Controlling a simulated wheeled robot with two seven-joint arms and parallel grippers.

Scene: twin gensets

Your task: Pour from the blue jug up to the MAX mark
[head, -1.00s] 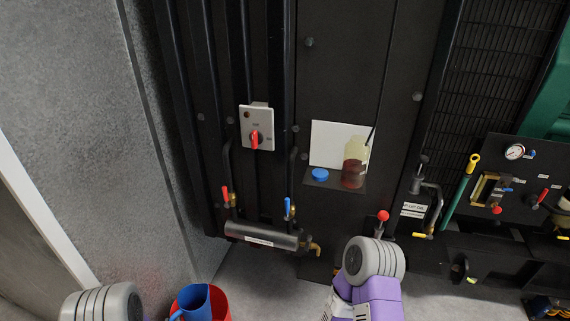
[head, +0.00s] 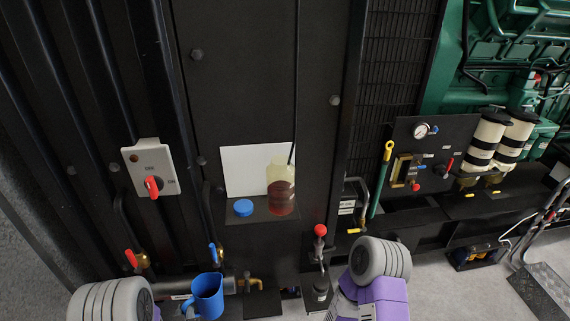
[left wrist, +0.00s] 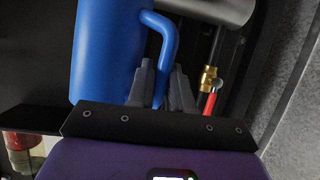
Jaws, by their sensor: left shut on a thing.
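The blue jug (head: 207,298) is at the bottom left of the head view, in front of the black panel. It also fills the upper left of the left wrist view (left wrist: 105,50). My left gripper (left wrist: 162,82) is shut on the jug's handle. A clear bottle (head: 281,188) with dark red liquid in its lower part stands on a small black shelf (head: 262,216), right of the jug and higher in the head view. Its top appears uncovered, and a blue cap (head: 243,208) lies beside it. I cannot make out a MAX mark. My right gripper is out of view.
A white card (head: 240,170) is behind the bottle. A switch box with a red knob (head: 152,186) and red- and blue-handled valves (head: 131,259) are at left. A red-knobbed lever (head: 320,231) stands below right of the shelf.

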